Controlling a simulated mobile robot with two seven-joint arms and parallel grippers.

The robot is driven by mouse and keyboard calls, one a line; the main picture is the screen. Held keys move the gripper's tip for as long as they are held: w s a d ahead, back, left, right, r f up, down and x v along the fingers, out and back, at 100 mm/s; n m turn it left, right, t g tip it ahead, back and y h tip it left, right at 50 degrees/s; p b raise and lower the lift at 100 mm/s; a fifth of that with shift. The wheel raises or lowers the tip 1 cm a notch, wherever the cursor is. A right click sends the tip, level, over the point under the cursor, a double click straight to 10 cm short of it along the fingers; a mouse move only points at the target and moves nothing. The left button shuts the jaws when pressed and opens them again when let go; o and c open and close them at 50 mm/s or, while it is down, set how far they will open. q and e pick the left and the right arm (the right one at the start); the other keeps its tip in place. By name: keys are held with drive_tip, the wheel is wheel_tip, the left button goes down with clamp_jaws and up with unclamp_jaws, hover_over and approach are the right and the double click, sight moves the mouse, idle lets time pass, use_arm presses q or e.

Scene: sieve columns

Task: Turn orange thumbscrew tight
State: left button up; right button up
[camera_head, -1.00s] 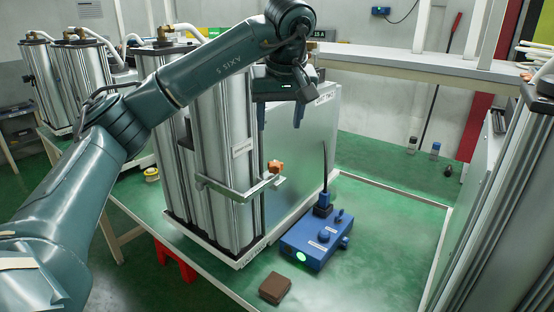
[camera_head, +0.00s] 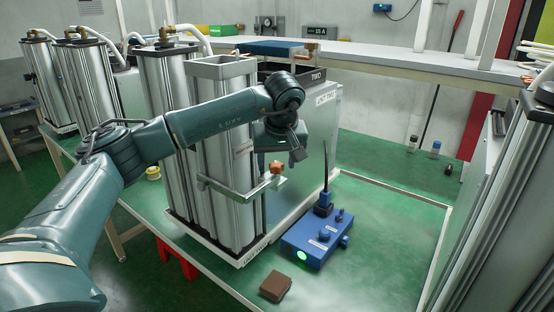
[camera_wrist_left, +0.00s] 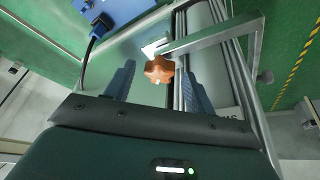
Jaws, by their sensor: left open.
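The orange thumbscrew (camera_head: 277,167) is a lobed knob at the end of a metal clamp bar (camera_head: 240,190) across the front of the silver column (camera_head: 222,130). My left gripper (camera_head: 281,157) is open, just above the thumbscrew in the head view, with one finger partly hidden. In the left wrist view the thumbscrew (camera_wrist_left: 159,69) shows between the two blue-grey fingertips of the gripper (camera_wrist_left: 158,72), with gaps on both sides. I cannot tell whether the tips reach down beside it. Nothing is held. My right gripper is not in view.
A blue control box (camera_head: 314,240) with a green light and an upright black cable stands right of the column. A brown block (camera_head: 275,286) lies in front. A large grey panel cabinet (camera_head: 325,120) stands behind the gripper.

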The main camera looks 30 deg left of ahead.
use_arm(q)
drive_tip(key=c, duration=1)
drive_tip(key=m, duration=0.2)
drive_tip(key=m+t+h+p, duration=0.1)
drive_tip(key=m, duration=0.1)
drive_tip(key=shift+s+a, duration=0.1)
drive_tip(key=shift+a, duration=0.1)
drive_tip(key=shift+a+m+h+p, duration=0.1)
drive_tip(key=shift+m+h+p, duration=0.25)
drive_tip(key=shift+m+h, duration=0.9)
drive_tip(key=shift+m+y, duration=0.35)
drive_tip(key=shift+m, duration=0.3)
drive_tip(key=o, duration=1)
